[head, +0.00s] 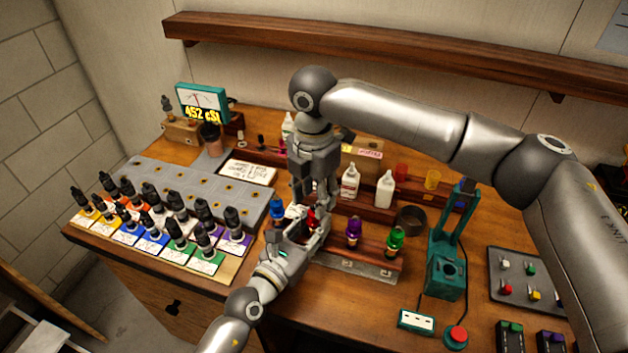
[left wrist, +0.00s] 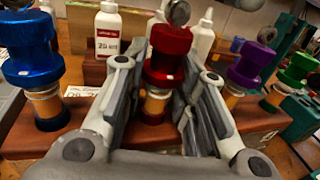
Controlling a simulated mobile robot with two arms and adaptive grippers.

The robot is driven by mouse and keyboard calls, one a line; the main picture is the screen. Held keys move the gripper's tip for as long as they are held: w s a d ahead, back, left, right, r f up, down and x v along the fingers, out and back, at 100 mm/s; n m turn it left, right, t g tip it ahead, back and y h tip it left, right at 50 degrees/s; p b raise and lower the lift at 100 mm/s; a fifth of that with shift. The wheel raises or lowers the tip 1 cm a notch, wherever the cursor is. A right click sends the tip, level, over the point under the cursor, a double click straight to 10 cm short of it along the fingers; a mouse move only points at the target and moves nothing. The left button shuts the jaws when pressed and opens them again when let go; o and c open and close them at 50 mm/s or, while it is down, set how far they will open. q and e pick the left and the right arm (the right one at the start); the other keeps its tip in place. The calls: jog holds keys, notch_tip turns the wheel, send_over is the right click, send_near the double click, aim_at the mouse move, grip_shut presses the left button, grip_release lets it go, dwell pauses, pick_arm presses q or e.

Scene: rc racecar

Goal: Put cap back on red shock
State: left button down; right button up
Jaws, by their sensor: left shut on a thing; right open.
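The red shock (left wrist: 167,72) stands upright in the wooden rack, with a red upper part and an amber lower body. In the head view the red shock (head: 312,218) is partly hidden by both grippers. My left gripper (head: 314,232) is shut around it from the front, one finger on each side. My right gripper (head: 319,203) points down from above, open, with its fingers close over the top of the red shock. I cannot tell whether the red top piece is a separate cap, or whether the right fingers touch it.
The blue shock (head: 277,208) stands left of the red one; purple (head: 353,231) and green (head: 395,241) shocks stand right. White bottles (head: 384,188) stand behind.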

aim_at(314, 206)
jog(key=shift+f, duration=1.65)
grip_shut()
jog(key=m, duration=0.3)
jog(key=shift+m, duration=0.4)
jog(key=m, duration=1.4)
jog(key=shift+m, duration=0.3)
jog(key=shift+o, duration=0.6)
grip_release()
